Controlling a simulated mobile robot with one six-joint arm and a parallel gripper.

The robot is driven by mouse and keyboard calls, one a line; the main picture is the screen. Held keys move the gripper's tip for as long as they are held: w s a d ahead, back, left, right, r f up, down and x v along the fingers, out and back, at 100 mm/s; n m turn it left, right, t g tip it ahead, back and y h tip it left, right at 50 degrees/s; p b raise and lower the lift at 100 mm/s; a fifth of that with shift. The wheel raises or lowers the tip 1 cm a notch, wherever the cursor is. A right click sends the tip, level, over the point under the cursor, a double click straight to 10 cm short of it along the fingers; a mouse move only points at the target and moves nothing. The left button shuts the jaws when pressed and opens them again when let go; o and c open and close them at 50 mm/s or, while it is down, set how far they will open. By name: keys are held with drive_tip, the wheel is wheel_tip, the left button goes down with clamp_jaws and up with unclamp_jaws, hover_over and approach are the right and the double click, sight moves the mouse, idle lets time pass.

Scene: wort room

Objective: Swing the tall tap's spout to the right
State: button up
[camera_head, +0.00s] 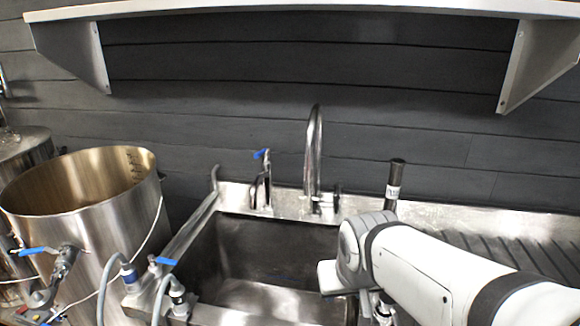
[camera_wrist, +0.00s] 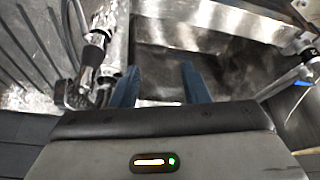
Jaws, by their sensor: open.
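The tall tap (camera_head: 313,155) is a shiny metal gooseneck behind the sink, just right of the basin's middle. Its spout is seen nearly end-on and arches toward me over the basin. In the head view my arm comes in from the lower right, and its wrist end is over the sink's right side, in front of and below the tap. My fingers are hidden there. In the wrist view my gripper (camera_wrist: 160,86) shows two blue fingers apart, with nothing between them. I cannot surely make out the tall tap in that view.
The sink (camera_head: 228,198) has a shorter blue-handled tap (camera_head: 260,180) left of the tall one. A black-topped cylinder (camera_head: 395,178) stands to its right, near the ribbed drainboard (camera_head: 535,255). A big steel pot (camera_head: 90,235) and hoses crowd the left. A shelf (camera_head: 300,8) hangs above.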

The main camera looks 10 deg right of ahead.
drive_tip(key=w+d+r+t+b, duration=0.2)
drive_tip(key=w+t+b, duration=0.3)
drive_tip(key=w, duration=1)
drive_tip(key=n+t+y+b, duration=0.2)
drive_tip(key=t+y, duration=0.1)
drive_tip(key=t, duration=0.5)
approach(310, 167)
drive_tip(key=w, duration=0.6)
drive_tip(key=w+a, duration=0.1)
drive_tip(key=w, duration=0.4)
drive_tip(key=shift+a+f, duration=0.15)
drive_tip(key=shift+a, duration=0.15)
drive_tip(key=shift+c, duration=0.4)
clamp_jaws()
